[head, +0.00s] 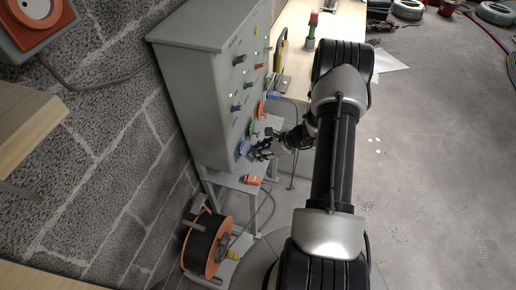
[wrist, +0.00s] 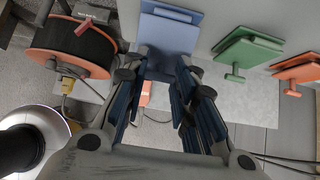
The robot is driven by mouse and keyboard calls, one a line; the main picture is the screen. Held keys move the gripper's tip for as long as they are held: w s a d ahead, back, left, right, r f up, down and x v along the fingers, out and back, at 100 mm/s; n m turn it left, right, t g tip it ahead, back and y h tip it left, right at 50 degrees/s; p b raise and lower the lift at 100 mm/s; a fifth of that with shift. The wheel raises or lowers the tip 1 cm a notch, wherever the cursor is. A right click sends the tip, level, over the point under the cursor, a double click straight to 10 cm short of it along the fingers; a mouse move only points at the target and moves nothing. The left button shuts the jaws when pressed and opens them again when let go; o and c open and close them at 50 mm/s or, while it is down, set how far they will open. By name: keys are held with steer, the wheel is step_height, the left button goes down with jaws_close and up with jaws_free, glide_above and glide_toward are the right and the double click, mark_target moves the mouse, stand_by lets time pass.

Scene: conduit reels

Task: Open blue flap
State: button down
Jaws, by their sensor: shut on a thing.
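The blue flap (wrist: 168,34) is at the top middle of the wrist view, on the front of a grey cabinet. In the head view the blue flap (head: 243,149) is low on the cabinet, at the left end of a row of coloured flaps. My gripper (wrist: 158,70) reaches up to it, with its fingers on either side of the flap's lower part. It is shut on the blue flap's handle, which is mostly hidden between the fingers. In the head view my gripper (head: 258,150) is at the flap, partly hidden by my arm.
A green flap (wrist: 250,48) and an orange flap (wrist: 299,70) are to the right. The grey cabinet (head: 205,90) has several coloured knobs. An orange and black cable reel (head: 205,243) stands below; an orange connector (head: 251,179) lies on the ledge. Open floor (head: 440,170) is at right.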

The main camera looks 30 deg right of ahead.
steer(key=r+g+h+p, duration=0.1)
steer(key=p, duration=0.4)
steer(key=r+g+h+p, duration=0.1)
steer(key=g+p, duration=0.1)
steer(key=p, duration=0.3)
steer(key=r+g+h+p, duration=0.1)
steer(key=r+g+p, duration=0.1)
steer(key=p, duration=0.3)
steer(key=shift+w+a+r+h+p, duration=0.1)
steer(key=shift+w+a+h+p, duration=0.15)
steer(key=shift+h+p, duration=0.15)
steer(key=shift+p, duration=0.85)
steer(key=c, duration=1.3)
jaws_free()
steer(key=shift+f+b, duration=0.2)
steer(key=shift+b, duration=0.3)
